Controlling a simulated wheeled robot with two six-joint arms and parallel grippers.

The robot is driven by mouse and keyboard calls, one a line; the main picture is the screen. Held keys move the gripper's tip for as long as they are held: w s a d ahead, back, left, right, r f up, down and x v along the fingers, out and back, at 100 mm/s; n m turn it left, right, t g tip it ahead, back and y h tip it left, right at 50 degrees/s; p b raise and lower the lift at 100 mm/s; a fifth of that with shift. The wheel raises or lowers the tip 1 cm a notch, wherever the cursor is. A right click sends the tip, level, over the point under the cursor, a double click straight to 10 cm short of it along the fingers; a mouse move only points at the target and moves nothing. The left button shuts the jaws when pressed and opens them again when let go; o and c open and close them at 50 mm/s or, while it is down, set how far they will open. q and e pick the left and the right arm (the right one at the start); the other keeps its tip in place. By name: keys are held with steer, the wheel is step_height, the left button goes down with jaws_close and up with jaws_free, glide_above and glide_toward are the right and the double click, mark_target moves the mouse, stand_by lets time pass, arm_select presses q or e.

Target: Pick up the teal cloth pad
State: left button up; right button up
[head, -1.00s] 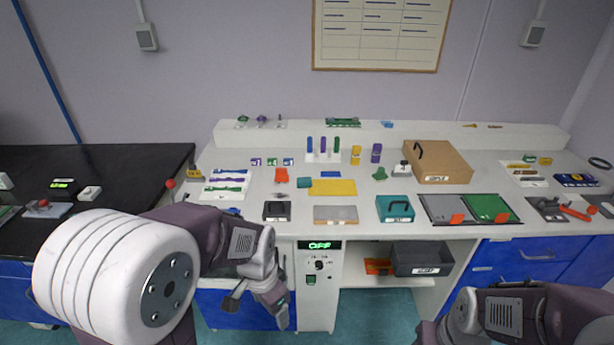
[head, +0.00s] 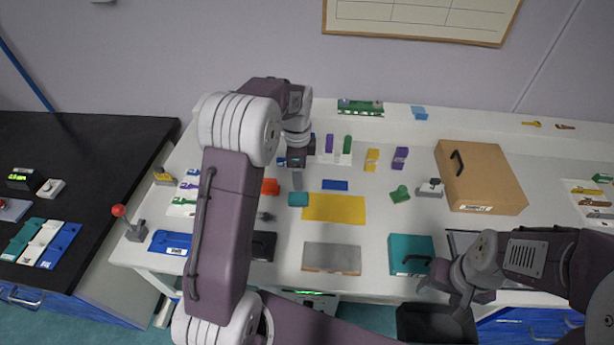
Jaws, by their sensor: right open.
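The teal cloth pad (head: 298,199) is a small block-like piece lying on the white bench, at the left edge of the yellow sheet (head: 335,208). My left arm arches over the bench in the head view, and its gripper (head: 297,178) points down just behind the pad. I cannot make out its jaws or whether they touch the pad. My right gripper (head: 444,300) is open and empty at the bench's front edge, beside the teal case (head: 411,254) with a black handle, far from the pad.
An orange-red piece (head: 270,187) lies just left of the pad, and a blue strip (head: 335,185) behind the yellow sheet. A grey plate (head: 331,257) and a black box (head: 263,246) are in front. A brown case (head: 480,177) stands at right.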

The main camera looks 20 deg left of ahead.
mark_target(297, 197)
arm_select(q)
steer(key=shift+s+a+f+g+p, duration=0.15)
steer(key=shift+s+a+f, duration=0.15)
steer(key=shift+f, duration=0.2)
steer(key=shift+s+a+f+g+p, duration=0.15)
steer(key=shift+s+a+f, duration=0.1)
steer(key=shift+f, duration=0.25)
steer(key=f, duration=0.3)
steer(key=shift+w, duration=0.35)
steer(key=shift+w+f, duration=0.15)
steer(key=shift+f, duration=0.15)
step_height(297, 197, down, 5)
steer(key=shift+r+p, duration=0.1)
steer(key=shift+p, duration=0.35)
steer(key=c, duration=1.4)
arm_select(e)
steer(key=shift+r, duration=0.95)
